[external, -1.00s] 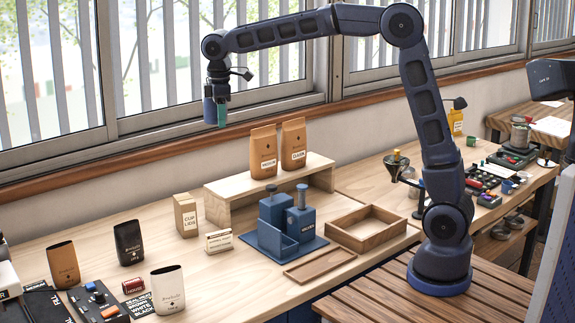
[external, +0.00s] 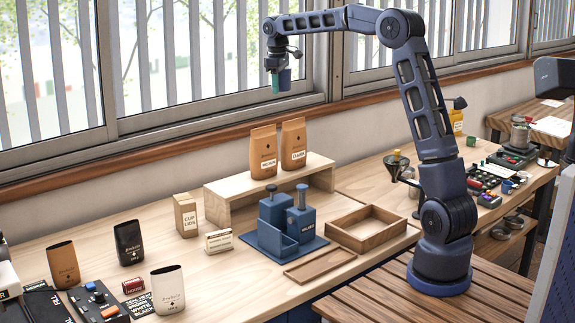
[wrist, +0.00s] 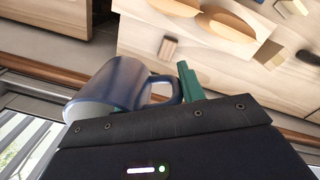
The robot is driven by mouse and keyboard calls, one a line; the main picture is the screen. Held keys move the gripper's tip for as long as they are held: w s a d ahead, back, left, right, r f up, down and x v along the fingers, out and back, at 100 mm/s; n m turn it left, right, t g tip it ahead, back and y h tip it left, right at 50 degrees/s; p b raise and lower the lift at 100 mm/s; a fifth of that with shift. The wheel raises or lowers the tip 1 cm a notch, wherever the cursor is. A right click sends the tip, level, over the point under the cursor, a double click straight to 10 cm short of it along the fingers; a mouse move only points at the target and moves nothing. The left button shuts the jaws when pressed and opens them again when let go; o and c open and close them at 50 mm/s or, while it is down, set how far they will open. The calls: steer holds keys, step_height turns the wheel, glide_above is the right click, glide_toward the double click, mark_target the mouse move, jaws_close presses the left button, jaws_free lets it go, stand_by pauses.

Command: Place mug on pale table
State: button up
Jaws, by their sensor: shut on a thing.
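My gripper (external: 279,82) is high in the air in front of the window, above and behind the two coffee bags. It is shut on a dark blue mug (wrist: 122,82), which also shows small in the external view (external: 286,77). In the wrist view the mug's handle is beside the green fingers, and its pale inside faces the lower left. Part of the mug is hidden behind the gripper body. The long pale wooden table (external: 222,273) is well below the mug and apart from it.
Two brown bags (external: 264,152) stand on a wooden riser (external: 222,190). Pouches (external: 168,290) fill the left end. Some bare tabletop lies left of the canisters.

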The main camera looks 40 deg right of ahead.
steer(key=d+m, duration=0.4)
steer(key=d, duration=1.9)
steer(key=m, duration=0.3)
glide_above(364, 196)
step_height(364, 196, down, 30)
step_height(364, 196, down, 20)
steer(key=shift+w+a+f, duration=0.1)
steer(key=shift+w+f, duration=0.05)
steer(key=shift+f, duration=0.05)
steer(key=shift+f, duration=0.15)
steer(key=o, duration=1.3)
